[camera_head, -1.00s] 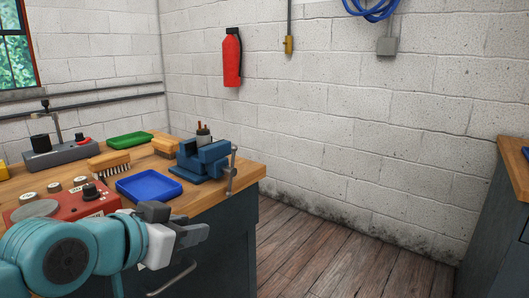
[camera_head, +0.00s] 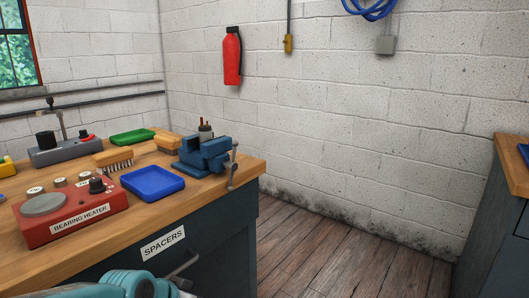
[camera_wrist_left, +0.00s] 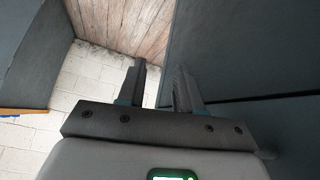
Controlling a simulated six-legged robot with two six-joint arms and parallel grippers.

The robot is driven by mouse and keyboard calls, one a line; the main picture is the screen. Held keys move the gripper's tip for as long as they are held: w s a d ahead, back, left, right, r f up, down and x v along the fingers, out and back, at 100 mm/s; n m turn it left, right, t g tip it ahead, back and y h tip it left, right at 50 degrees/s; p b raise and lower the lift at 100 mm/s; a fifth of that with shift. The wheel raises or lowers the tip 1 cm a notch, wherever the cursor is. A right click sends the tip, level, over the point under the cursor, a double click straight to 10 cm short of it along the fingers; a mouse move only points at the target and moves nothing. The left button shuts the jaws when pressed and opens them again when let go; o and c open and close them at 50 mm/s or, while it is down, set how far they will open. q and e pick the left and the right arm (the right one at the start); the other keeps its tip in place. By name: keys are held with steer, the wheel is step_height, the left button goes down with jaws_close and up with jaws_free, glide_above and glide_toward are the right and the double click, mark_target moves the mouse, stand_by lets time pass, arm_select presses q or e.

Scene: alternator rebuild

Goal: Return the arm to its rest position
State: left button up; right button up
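My left arm (camera_head: 125,284) shows as a teal and grey piece at the bottom edge of the head view, low in front of the workbench. Its gripper is mostly cut off there. In the left wrist view my left gripper (camera_wrist_left: 160,70) has its two dark fingers apart, with nothing between them. Beyond the fingers are the wood floor (camera_wrist_left: 120,22) and a dark cabinet side (camera_wrist_left: 245,50). My right gripper is in neither view.
The workbench (camera_head: 105,240) holds a red bearing heater (camera_head: 75,212), a blue tray (camera_head: 152,183), a green tray (camera_head: 132,137), brushes (camera_head: 114,160) and a blue vise (camera_head: 205,155). A drawer labelled SPACERS (camera_head: 164,243) is below. Open floor (camera_head: 330,255) lies to the right.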

arm_select(q)
steer(key=s+f+n+g, duration=0.1)
steer(key=s+f+g, duration=0.3)
steer(key=f, duration=1.1)
steer(key=s+d+f+n+g, duration=0.2)
steer(key=s+f, duration=0.7)
steer(key=s, duration=0.2)
steer(key=s+d+f+n+g, duration=0.1)
steer(key=s+f+n, duration=0.1)
steer(key=s+f, duration=0.75)
step_height(320, 180, up, 30)
steer(key=n+t+p, duration=0.1)
steer(key=p, duration=2.7)
steer(key=shift+p, duration=0.3)
